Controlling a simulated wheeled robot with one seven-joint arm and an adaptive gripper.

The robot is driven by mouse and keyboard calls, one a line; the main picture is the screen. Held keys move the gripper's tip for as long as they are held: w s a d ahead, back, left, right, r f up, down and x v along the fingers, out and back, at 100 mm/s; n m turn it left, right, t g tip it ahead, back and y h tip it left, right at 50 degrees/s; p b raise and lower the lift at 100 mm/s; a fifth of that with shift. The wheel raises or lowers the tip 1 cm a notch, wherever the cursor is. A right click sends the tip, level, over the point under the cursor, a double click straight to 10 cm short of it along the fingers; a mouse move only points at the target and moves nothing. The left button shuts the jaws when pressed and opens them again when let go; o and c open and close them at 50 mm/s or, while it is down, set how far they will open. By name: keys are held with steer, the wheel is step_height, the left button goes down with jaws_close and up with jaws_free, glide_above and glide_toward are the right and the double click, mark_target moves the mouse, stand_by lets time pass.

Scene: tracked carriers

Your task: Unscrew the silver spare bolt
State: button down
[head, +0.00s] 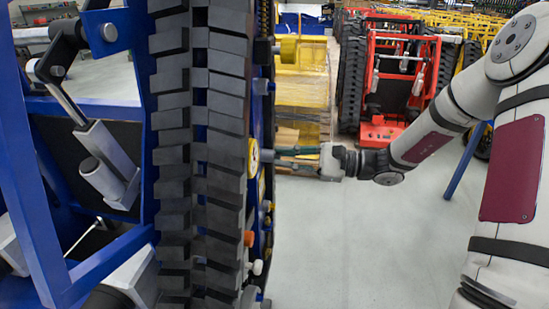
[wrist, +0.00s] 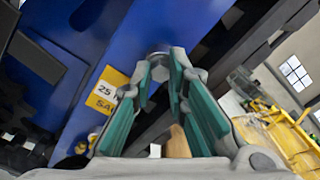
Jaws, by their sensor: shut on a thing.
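The silver spare bolt (wrist: 159,57) shows in the wrist view against a blue panel (wrist: 190,22), between my fingertips. My gripper (wrist: 162,76) has green-padded fingers that close in on the bolt from both sides, and it is shut on it. In the head view my gripper (head: 285,153) reaches in from the right, roughly level, to the side of the tracked carrier (head: 200,130).
An orange knob (head: 249,239) and a white knob (head: 257,267) stick out from the carrier's side below my gripper. A yellow label (wrist: 107,90) is on the blue panel. A red tracked machine (head: 400,85) stands behind. The floor (head: 350,240) at right is clear.

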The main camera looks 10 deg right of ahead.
steer(key=n+b, duration=0.5)
steer(key=n, duration=0.3)
steer(key=shift+b, duration=0.3)
steer(key=shift+n, duration=0.3)
steer(key=n+b, duration=0.9)
steer(key=b, duration=0.4)
steer(key=shift+n, duration=0.3)
